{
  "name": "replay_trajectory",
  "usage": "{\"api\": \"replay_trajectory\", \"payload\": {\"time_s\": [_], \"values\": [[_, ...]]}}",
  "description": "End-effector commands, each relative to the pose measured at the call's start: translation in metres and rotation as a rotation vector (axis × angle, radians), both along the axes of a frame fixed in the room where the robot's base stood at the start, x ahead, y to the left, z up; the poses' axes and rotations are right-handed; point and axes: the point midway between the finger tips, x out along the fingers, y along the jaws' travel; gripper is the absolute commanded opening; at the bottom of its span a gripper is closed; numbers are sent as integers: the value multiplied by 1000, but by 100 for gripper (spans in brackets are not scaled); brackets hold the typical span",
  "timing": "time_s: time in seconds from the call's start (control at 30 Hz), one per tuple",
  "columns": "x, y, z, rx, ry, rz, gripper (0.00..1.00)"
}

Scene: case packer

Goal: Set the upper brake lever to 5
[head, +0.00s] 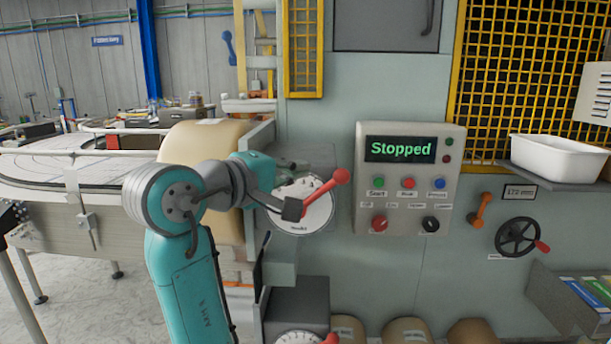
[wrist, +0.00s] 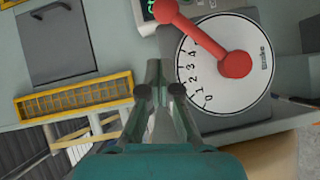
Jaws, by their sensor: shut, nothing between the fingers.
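The upper brake lever is red with a round knob (head: 341,176), over a white dial (head: 309,219). In the wrist view the lever (wrist: 205,38) runs from its hub to the upper left. The dial (wrist: 250,92) there shows 0 to 4, and the lever lies just past the 4, covering the scale there. My gripper (wrist: 159,70) is shut and empty, left of the dial's numbers and apart from the lever in that picture. In the head view my gripper (head: 292,208) overlaps the dial near the lever's lower end; contact cannot be told there.
A control panel (head: 452,190) reading "Stopped" is right of the dial. A second dial (head: 298,338) with a red lever is below, partly cut off. A brown roll (head: 205,140) is behind my arm. A handwheel (head: 517,237) and white bin (head: 557,158) are further right.

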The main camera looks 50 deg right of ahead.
Motion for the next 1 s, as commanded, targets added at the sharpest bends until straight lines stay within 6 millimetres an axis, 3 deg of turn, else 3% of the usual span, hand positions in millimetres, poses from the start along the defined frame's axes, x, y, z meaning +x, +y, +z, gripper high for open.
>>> {"api": "replay_trajectory", "payload": {"time_s": [0.5, 0.7, 1.0], "values": [[-4, 77, 13, 1, 1, 1, 0], [-6, 87, 14, 0, 1, -1, 0], [-1, 87, 8, -17, 8, 13, 0]]}}
